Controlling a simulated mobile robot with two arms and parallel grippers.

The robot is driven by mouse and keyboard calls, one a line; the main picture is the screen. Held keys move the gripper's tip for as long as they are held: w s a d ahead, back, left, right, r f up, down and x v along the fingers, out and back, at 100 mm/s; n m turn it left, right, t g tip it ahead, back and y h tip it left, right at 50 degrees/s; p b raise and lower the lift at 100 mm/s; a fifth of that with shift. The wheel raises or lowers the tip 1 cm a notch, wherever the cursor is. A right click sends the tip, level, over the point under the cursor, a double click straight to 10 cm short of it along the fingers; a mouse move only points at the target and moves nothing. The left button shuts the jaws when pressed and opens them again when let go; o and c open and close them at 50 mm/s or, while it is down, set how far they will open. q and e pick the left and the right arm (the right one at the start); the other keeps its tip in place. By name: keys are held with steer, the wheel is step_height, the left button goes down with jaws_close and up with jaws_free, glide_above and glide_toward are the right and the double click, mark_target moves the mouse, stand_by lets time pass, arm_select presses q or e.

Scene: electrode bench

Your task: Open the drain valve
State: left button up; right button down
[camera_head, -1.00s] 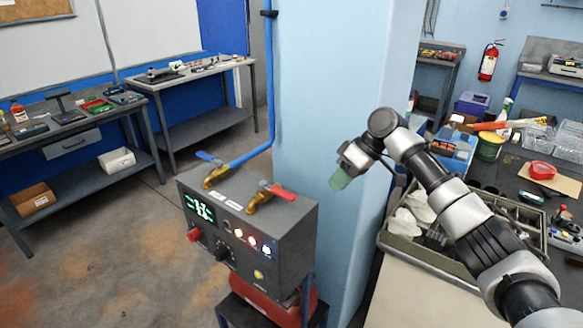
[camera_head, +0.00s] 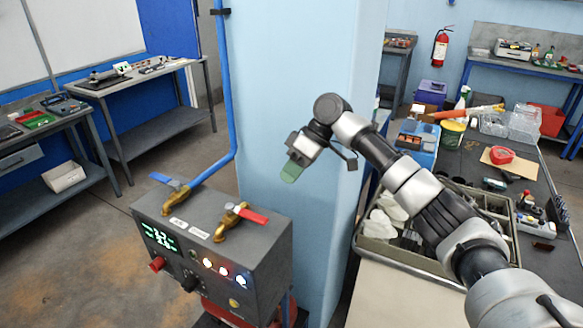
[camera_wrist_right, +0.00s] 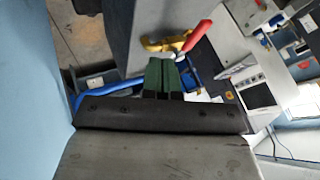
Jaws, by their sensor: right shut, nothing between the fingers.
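Two brass valves sit on top of a grey control box (camera_head: 200,215). The rear-left valve has a blue lever (camera_head: 165,179) and joins a blue pipe (camera_head: 217,165). The other has a red lever (camera_head: 252,216), also seen in the right wrist view (camera_wrist_right: 198,36). Small white labels lie near them, too small to read, so I cannot tell which is the drain valve. My right gripper (camera_head: 290,172), with green fingertips, is shut and empty, above and right of the red lever, apart from it. In the right wrist view its fingertips (camera_wrist_right: 163,77) are together. My left gripper is not in view.
A light blue pillar (camera_head: 290,90) stands right behind the box and close to my right gripper. A cluttered bench with a grey tray (camera_head: 400,255) is at the right. Workbenches (camera_head: 150,75) stand at the left, with open floor before them.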

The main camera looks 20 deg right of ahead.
mark_target(246, 214)
steer(key=p+x, duration=0.1)
steer(key=x, duration=0.4)
steer(key=shift+s+a+f+p, duration=0.1)
steer(key=shift+s+a+p, duration=0.05)
steer(key=shift+a+p, duration=0.15)
steer(key=s+a+p, duration=0.1)
steer(key=a+p, duration=0.1)
steer(key=shift+s+a+f, duration=0.2)
steer(key=shift+s+a, duration=0.15)
steer(key=shift+s, duration=0.05)
steer(key=shift+s+a+f, duration=0.1)
steer(key=shift+s+a, duration=0.25)
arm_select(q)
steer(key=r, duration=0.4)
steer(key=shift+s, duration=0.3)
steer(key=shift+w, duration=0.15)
arm_select(e)
steer(key=shift+w, duration=0.1)
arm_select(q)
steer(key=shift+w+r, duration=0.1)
arm_select(e)
steer(key=shift+a, duration=0.15)
